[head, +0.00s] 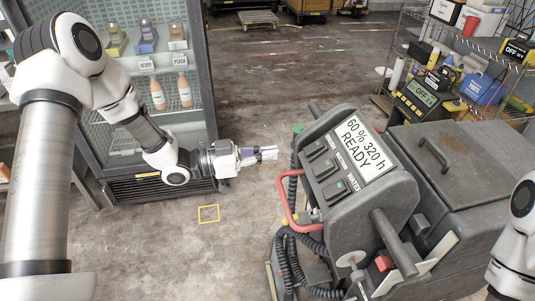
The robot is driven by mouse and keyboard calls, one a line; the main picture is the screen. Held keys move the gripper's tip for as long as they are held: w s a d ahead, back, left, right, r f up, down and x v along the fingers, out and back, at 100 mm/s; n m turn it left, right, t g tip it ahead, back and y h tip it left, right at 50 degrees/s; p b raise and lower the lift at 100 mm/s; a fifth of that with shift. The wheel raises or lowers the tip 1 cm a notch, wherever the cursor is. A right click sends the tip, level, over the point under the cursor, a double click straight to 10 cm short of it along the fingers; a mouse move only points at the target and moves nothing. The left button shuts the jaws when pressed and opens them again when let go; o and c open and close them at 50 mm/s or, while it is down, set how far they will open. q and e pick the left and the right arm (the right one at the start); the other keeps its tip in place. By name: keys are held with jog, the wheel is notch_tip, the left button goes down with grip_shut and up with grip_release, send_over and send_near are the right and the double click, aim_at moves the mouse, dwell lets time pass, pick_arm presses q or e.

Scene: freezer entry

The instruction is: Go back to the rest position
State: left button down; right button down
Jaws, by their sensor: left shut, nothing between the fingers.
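My left gripper (268,153) is shut and empty. It points to the right, in the middle of the head view, in the gap between the glass-front cabinet and the grey machine. Its fingertips are close to the machine's left side in the picture; I cannot tell the exact distance. My left arm comes in from the left and reaches across the cabinet's front. Part of my right arm shows at the right edge, but its gripper is out of view.
The glass-front cabinet (206,60) holds several bottles. The grey machine (350,170) has a "60 % 320 h READY" display, a red handle (284,202) and coiled cables. A yellow floor mark (208,206) lies below. Wire shelves (470,40) stand at right. Open floor (290,70) lies behind.

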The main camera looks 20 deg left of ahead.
pick_arm(q)
jog(key=s+d+f+n+g+y, duration=0.25)
jog(key=s+f, duration=0.25)
jog(key=f, duration=0.6)
jog(key=s+d+f+n+g+y, duration=0.1)
jog(key=s+d+f+n+y, duration=0.4)
jog(key=f, duration=0.6)
jog(key=s+a+f+n+g+y, duration=0.2)
jog(key=s+a, duration=0.4)
jog(key=s, duration=0.3)
jog(key=s+a+f+n+g+y, duration=0.2)
jog(key=s+a+f+g+y, duration=0.2)
jog(key=s, duration=0.5)
notch_tip(320, 180, down, 3)
jog(key=shift+s+a+r+y, duration=0.1)
jog(key=shift+s+a+y, duration=0.2)
jog(key=shift+a+y, duration=0.55)
